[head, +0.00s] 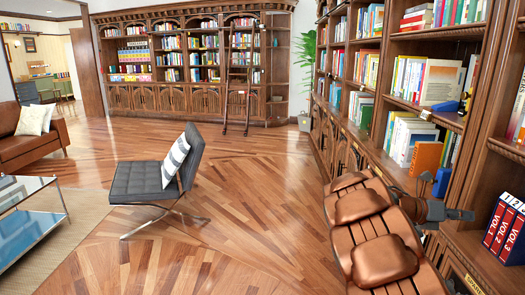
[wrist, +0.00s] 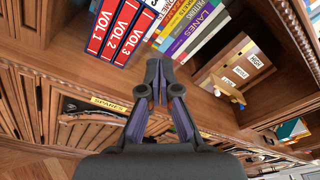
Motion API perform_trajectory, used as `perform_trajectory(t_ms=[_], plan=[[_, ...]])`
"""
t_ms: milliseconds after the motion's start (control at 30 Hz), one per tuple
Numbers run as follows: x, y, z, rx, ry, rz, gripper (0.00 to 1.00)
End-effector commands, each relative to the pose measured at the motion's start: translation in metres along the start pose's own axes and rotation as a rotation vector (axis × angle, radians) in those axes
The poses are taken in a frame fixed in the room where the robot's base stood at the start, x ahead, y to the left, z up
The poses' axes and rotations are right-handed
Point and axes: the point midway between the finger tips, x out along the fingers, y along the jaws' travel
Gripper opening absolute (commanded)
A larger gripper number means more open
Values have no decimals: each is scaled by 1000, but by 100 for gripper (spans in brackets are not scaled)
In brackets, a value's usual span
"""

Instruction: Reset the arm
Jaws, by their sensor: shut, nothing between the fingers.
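My gripper (wrist: 153,78) is shut and empty in the wrist view, its two fingers together. It points at a bookcase, just below a row of upright books. Red volumes marked VOL 1, VOL 2 and VOL 3 (wrist: 121,32) stand beyond the fingertips to the left. Books with coloured spines, one lettered PLANES (wrist: 200,25), stand to the right.
A grey chair (head: 157,180), glass table (head: 28,218) and brown sofa (head: 35,135) stand left. A ladder (head: 238,80) leans at the back bookcase. The middle floor is clear.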

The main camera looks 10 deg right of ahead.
Motion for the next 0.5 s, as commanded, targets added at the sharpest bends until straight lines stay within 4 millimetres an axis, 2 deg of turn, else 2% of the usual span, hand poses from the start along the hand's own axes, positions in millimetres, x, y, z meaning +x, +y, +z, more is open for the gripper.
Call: perform_trajectory(t_ms=[33, 200, 500], plan=[[-9, -18, -1, 80, 36, 5, 0], [-35, -60, -30, 355, 188, 14, 0], [-96, -113, -94, 800, 493, -1, 0]])
